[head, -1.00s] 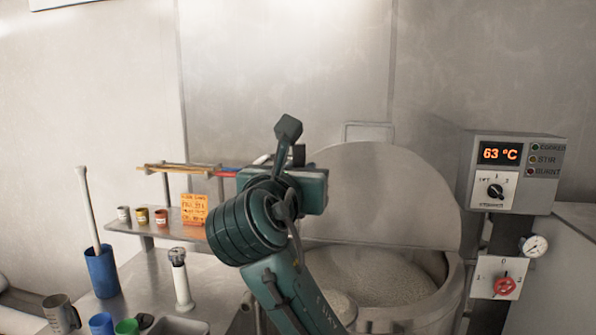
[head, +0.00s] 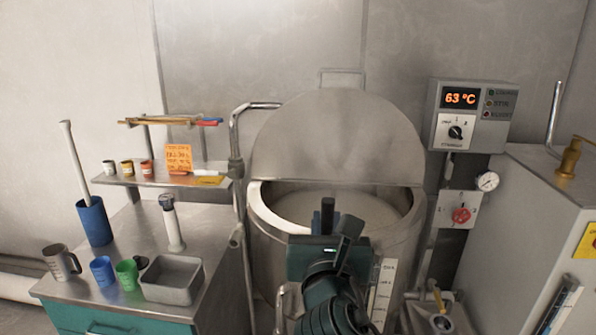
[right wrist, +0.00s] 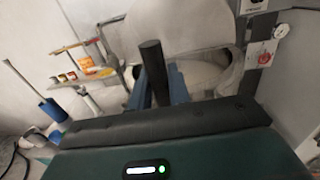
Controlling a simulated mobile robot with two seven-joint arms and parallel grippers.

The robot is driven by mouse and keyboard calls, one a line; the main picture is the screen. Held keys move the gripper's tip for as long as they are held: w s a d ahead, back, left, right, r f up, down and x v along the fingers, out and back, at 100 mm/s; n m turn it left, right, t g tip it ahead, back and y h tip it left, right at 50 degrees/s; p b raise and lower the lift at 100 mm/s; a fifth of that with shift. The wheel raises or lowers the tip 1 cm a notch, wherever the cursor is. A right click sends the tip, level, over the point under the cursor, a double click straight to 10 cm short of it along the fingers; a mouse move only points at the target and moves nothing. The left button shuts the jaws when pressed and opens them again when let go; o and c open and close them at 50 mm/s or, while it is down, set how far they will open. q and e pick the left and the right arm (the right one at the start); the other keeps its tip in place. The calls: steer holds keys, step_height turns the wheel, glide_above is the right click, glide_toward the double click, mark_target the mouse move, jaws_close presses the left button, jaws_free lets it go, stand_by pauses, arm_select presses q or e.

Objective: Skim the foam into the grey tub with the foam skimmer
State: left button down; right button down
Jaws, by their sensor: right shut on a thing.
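The grey tub (head: 172,280) stands empty on the steel counter at the lower left. The big steel kettle (head: 258,215) has its round lid raised, and a pale surface (head: 310,207) that looks like foam shows inside. My right gripper (head: 326,218) is in front of the kettle, over its near rim in the picture. In the right wrist view its blue fingers (right wrist: 157,88) are shut on a dark round handle (right wrist: 153,65), which looks like the foam skimmer's. The skimmer's head is hidden in both views. My left gripper is not in view.
Blue and green cups (head: 102,269) and a steel jug (head: 61,262) stand left of the tub. A pipe (head: 236,150) rises between shelf and kettle. A control box (head: 470,115) reads 63 °C.

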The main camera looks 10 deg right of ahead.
steer(key=s+d+f+n+y, duration=0.1)
steer(key=s+f, duration=0.3)
steer(key=f, duration=0.4)
steer(key=s+d+f+n+y, duration=0.2)
steer(key=s+d+f+y, duration=0.1)
steer(key=f, duration=0.5)
steer(key=shift+s+d+y, duration=0.2)
steer(key=shift+s+y, duration=0.5)
steer(key=shift+s, duration=0.35)
